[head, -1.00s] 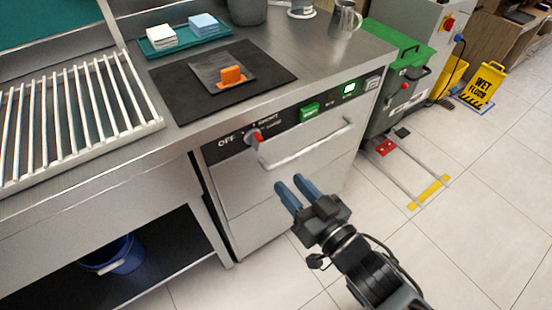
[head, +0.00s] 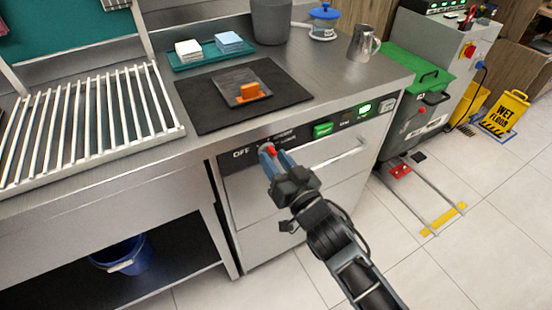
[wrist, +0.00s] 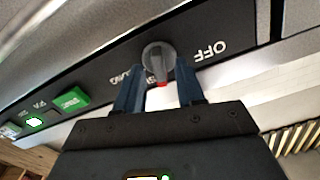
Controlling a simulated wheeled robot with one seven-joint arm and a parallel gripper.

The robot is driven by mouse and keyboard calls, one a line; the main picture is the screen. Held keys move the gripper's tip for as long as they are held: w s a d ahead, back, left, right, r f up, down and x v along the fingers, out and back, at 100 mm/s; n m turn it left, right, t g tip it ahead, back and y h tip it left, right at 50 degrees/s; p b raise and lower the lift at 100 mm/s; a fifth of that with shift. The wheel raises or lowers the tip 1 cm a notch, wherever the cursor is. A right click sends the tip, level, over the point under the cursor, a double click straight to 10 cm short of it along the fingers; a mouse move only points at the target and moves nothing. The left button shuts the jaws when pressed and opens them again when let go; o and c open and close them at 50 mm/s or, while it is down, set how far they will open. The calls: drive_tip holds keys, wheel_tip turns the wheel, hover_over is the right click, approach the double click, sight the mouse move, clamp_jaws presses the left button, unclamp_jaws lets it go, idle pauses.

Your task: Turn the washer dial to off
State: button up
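The washer (head: 320,180) is a steel machine under the counter, with a dark control strip along its top front. Its dial (wrist: 159,60) is a grey knob with a red tip, beside the white OFF lettering (wrist: 210,50). In the wrist view the red tip points toward my gripper, not at OFF. My gripper (wrist: 158,88) has two blue fingers, open, one to either side of the dial with gaps visible. In the head view the gripper (head: 272,153) is at the panel, and its fingers partly cover the dial and lettering.
The washer's bar handle (head: 335,157) is right of my gripper. A green button (wrist: 70,101) and a lit green display (wrist: 35,122) are on the same panel. The counter above holds a black mat (head: 205,115) and a metal jug (head: 362,43).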

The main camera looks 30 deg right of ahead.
drive_tip(key=shift+w, duration=0.15)
drive_tip(key=shift+c, duration=0.2)
clamp_jaws()
drive_tip(key=shift+n, duration=0.3)
drive_tip(key=n, duration=0.5)
drive_tip(key=shift+a+n, duration=0.1)
drive_tip(key=shift+n, duration=0.2)
drive_tip(key=n, duration=0.5)
drive_tip(key=shift+a+n, duration=0.1)
drive_tip(key=shift+n, duration=0.2)
idle(0.3)
